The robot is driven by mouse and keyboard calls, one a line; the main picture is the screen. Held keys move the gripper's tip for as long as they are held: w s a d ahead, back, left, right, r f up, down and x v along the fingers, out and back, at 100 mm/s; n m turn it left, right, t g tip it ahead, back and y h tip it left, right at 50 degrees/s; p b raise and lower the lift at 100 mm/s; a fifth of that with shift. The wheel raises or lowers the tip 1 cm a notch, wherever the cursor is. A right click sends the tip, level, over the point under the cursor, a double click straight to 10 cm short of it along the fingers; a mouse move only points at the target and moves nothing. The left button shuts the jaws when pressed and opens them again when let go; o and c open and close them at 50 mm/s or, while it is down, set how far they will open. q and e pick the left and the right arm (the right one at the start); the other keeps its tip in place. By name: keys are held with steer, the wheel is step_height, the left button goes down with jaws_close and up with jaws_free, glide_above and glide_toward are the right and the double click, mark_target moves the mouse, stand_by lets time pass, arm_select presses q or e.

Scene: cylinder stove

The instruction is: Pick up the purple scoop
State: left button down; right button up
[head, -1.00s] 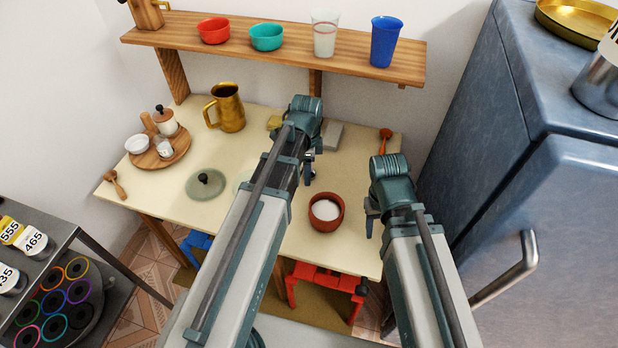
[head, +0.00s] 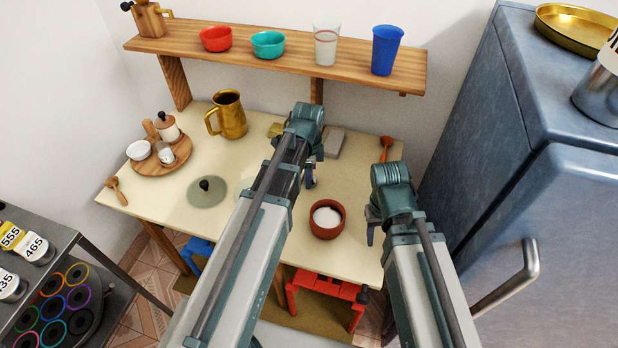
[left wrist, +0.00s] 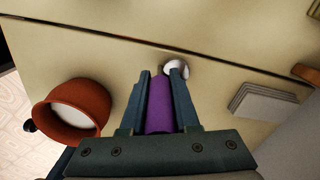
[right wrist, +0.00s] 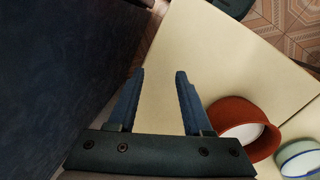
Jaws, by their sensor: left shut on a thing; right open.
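The purple scoop (left wrist: 159,106) shows in the left wrist view as a purple handle between the fingers of my left gripper (left wrist: 163,74). The gripper is shut on it. A small white rounded piece (left wrist: 177,67) shows at the fingertips; I cannot tell if it is part of the scoop. In the head view my left gripper (head: 309,178) is over the table, left of and behind the red-brown bowl, and its arm hides most of the scoop. My right gripper (right wrist: 160,76) is open and empty, near the table's right edge, right of the bowl.
The red-brown bowl (head: 327,232) with white contents stands near the table's front edge. A glass lid (head: 207,197), a brass jug (head: 228,113) and a wooden tray (head: 181,158) are on the left. A blue fridge (head: 540,110) stands close on the right.

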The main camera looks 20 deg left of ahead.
arm_select(q)
step_height(320, 180, up, 10)
steer(key=p, duration=1)
steer(key=shift+a, duration=0.15)
